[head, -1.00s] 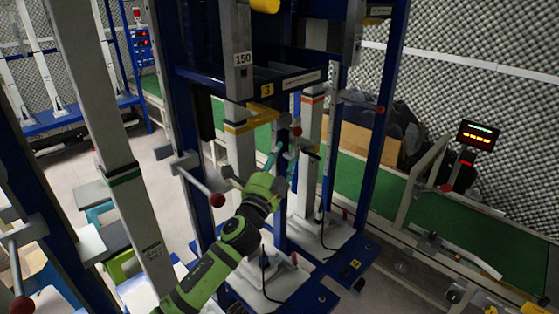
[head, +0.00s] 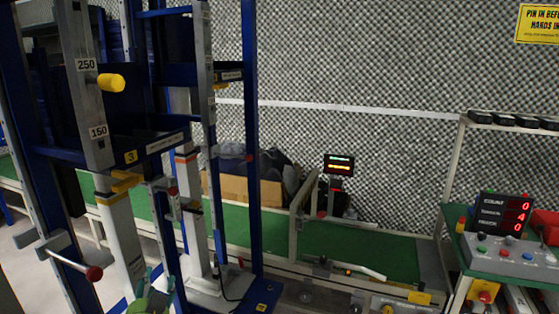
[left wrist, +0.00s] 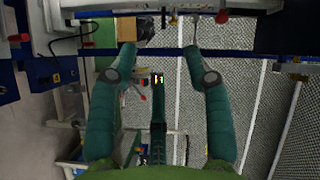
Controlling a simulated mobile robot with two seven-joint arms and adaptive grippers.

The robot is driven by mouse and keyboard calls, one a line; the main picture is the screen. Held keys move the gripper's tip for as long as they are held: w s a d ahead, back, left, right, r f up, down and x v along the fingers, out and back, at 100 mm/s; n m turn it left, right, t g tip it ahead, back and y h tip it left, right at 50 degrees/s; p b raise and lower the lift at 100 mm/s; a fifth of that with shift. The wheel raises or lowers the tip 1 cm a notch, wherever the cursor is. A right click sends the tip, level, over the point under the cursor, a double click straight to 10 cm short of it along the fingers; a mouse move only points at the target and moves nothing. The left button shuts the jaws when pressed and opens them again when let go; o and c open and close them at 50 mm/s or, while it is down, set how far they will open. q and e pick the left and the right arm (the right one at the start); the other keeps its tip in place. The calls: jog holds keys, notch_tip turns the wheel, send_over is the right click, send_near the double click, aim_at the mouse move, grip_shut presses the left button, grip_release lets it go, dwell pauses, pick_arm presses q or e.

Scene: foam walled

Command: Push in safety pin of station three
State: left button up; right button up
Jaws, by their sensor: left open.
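Station three's blue frame carries a yellow "3" label (head: 130,157). A yellow round pin (head: 112,82) sticks out of the grey post (head: 84,60) between the marks 250 and 150; how deep it sits I cannot tell. A second yellow piece (head: 125,181) is lower, below the label. My left gripper (head: 151,288) is at the bottom edge of the head view, well below the pin, and is partly cut off. My right gripper is out of view.
A lever with a red knob (head: 94,273) juts out left of my gripper. A green-topped bench (head: 390,255) runs along the right. A control box with a red count display (head: 505,213) stands at far right. Blue uprights (head: 251,150) stand close behind the station.

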pick_arm(q)
jog(key=s+d+f+n+g, duration=0.2)
jog(key=s+f+n+g, duration=0.35)
jog(key=s+f, duration=0.7)
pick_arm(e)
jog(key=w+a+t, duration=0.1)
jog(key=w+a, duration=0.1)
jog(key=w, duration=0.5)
pick_arm(q)
jog(key=s+d+f+n+g+h, duration=0.1)
jog(key=s+d+f+g+h, duration=0.2)
jog(key=s, duration=0.7)
jog(key=s+d+f+n+g+h, duration=0.1)
jog(key=s+d+f+n+g, duration=0.3)
jog(key=s, duration=0.6)
notch_tip(320, 180, down, 22)
jog(key=s+a+m+g+p, duration=0.1)
jog(key=s+m+g+p, duration=0.1)
jog(key=s+a+f+g+p, duration=0.1)
jog(key=s+a+f, duration=0.1)
jog(key=s+f, duration=0.9)
jog(key=s, duration=0.4)
jog(key=shift+s+a+f, duration=0.3)
jog(key=shift+a+f, duration=0.1)
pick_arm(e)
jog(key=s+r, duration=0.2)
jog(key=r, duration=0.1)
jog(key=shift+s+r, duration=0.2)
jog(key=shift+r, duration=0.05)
